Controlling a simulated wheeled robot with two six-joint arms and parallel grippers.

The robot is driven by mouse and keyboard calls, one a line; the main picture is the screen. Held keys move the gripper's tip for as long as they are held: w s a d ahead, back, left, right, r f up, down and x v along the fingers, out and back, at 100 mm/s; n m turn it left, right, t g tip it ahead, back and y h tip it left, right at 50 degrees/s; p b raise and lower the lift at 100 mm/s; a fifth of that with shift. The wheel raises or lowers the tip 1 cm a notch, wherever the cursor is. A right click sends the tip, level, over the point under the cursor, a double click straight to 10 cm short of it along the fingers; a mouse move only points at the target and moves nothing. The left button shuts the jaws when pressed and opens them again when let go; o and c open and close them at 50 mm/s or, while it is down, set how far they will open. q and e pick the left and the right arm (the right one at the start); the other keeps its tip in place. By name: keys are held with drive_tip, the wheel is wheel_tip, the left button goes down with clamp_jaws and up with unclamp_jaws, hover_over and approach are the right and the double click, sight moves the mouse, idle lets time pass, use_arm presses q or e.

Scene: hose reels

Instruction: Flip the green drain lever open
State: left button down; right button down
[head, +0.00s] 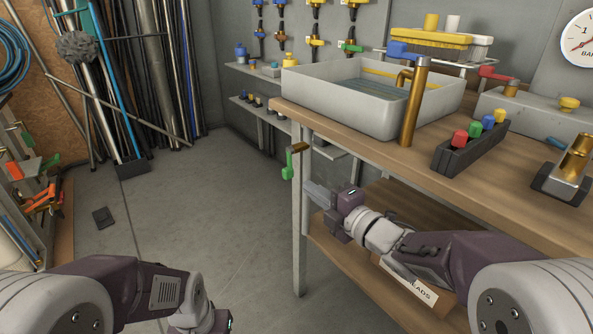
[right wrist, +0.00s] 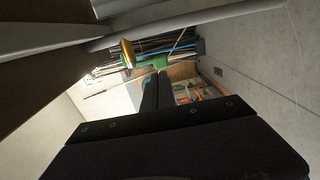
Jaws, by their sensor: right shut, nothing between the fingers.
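The green drain lever (head: 288,164) hangs down at the near left corner of the workbench, below the brass drain valve (head: 298,148). In the right wrist view the brass valve (right wrist: 127,53) shows beyond the fingers, with the green lever (right wrist: 150,58) beside it. My right gripper (head: 310,190) is shut and empty, a little right of and below the lever, apart from it in the head view. Its closed fingers also show in the right wrist view (right wrist: 156,92). Part of my left arm shows at the bottom left, but its gripper fingers are out of frame.
The wooden workbench (head: 375,152) carries a grey sink basin (head: 340,108), a brass post (head: 413,105) and a dark block with coloured knobs (head: 470,145). A bench leg (head: 299,250) stands close by my right gripper. The floor (head: 215,215) left of the bench is mostly clear.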

sight(289, 175)
drive_tip(key=b+x, duration=0.2)
drive_tip(key=x, duration=0.3)
drive_tip(key=shift+w+a+f, duration=0.2)
drive_tip(key=shift+w+a, duration=0.05)
drive_tip(key=shift+w, duration=0.05)
drive_tip(key=shift+w+a+r, duration=0.1)
drive_tip(key=shift+w+a, duration=0.1)
drive_tip(key=shift+w, duration=0.1)
drive_tip(key=shift+w+a+f+b, duration=0.25)
drive_tip(key=shift+w+b, duration=0.1)
drive_tip(key=shift+b, duration=0.25)
drive_tip(key=shift+r, duration=0.25)
